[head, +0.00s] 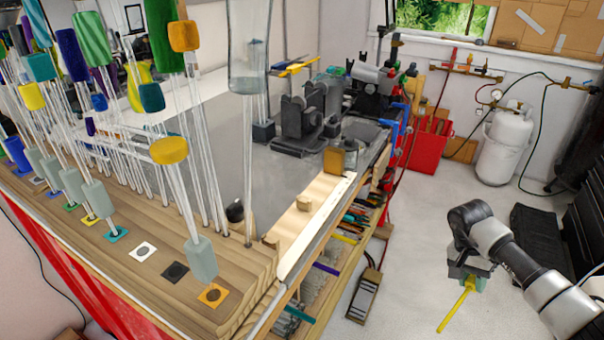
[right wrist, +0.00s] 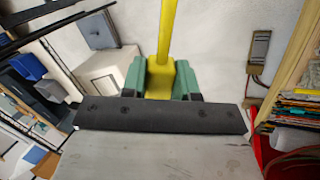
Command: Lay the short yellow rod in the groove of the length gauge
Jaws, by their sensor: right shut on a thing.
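My right gripper (head: 471,280) is out over the floor at the right of the head view, well away from the bench. It is shut on the short yellow rod (head: 454,308), which slants down and left from the jaws. In the right wrist view the yellow rod (right wrist: 167,32) has a thicker yellow end between the green finger pads (right wrist: 160,82). A pale wooden strip with small wooden blocks, which looks like the length gauge (head: 325,209), lies along the bench's right edge. Its groove is hard to make out. My left gripper is not in view.
A wooden rack (head: 150,262) with several upright glass rods with coloured tops fills the left. Dark metal equipment (head: 300,125) stands behind it on the bench. Shelves with coloured rods (head: 362,212) lie below the bench edge. The floor between bench and right arm is mostly clear.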

